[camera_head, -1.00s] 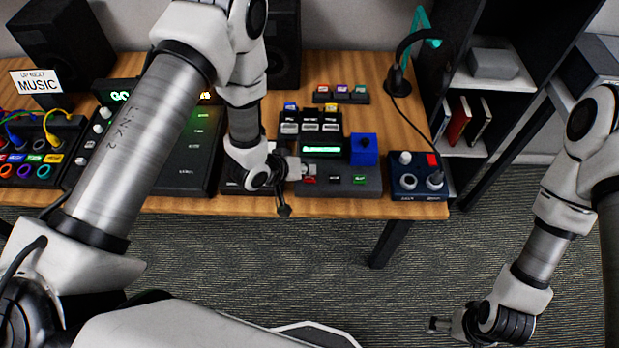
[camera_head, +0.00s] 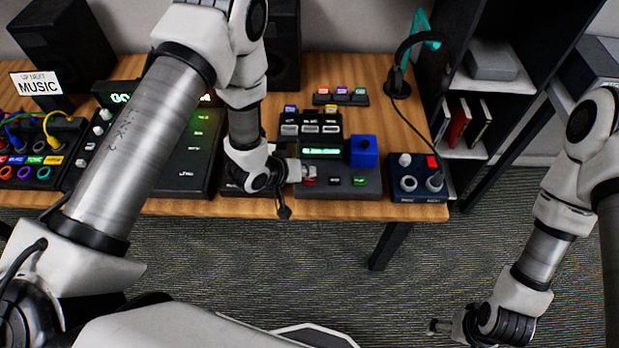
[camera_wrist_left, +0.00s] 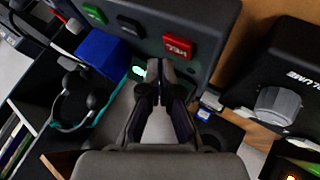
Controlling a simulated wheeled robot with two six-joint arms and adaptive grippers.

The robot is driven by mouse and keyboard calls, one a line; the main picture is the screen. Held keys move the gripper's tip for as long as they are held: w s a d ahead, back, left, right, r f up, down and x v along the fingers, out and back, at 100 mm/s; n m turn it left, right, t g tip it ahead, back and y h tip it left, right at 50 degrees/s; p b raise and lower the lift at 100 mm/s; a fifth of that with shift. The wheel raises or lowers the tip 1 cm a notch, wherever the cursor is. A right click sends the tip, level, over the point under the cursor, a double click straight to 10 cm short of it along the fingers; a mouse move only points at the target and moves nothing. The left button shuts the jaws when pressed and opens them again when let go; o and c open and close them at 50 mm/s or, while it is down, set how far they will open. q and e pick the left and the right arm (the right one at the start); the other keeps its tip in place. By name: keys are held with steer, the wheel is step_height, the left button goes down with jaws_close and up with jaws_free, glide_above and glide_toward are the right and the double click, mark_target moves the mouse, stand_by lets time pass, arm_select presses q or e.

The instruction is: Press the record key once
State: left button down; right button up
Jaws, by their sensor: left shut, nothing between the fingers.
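The record key is a red, lettered key (camera_head: 309,182) at the left of the front row on a dark console (camera_head: 340,188). It also shows in the left wrist view (camera_wrist_left: 179,46). A black key (camera_head: 335,181) and a green key (camera_head: 360,181) sit to its right in the head view. My left gripper (camera_head: 301,171) is shut and empty, low over the console beside the red key. In the left wrist view its fingertips (camera_wrist_left: 157,76) sit just below the red key; I cannot tell whether they touch anything. My right gripper (camera_head: 438,327) hangs away from the desk; its jaws are unclear.
A blue block (camera_head: 364,151) and a lit green display (camera_head: 321,151) are on the console. A small box with knobs and a red switch (camera_head: 431,162) stands right of it. A large dark panel (camera_head: 190,160) lies left. A headphone stand (camera_head: 398,78) is behind.

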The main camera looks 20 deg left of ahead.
mark_target(307, 181)
arm_select(q)
steer(key=shift+f, duration=0.45)
steer(key=shift+f+b, duration=0.35)
steer(key=shift+b, duration=0.15)
stand_by(0.4)
stand_by(0.3)
steer(key=shift+r+p, duration=0.7)
steer(key=shift+r, duration=0.15)
step_height(307, 181, up, 5)
steer(key=p, duration=0.4)
stand_by(0.5)
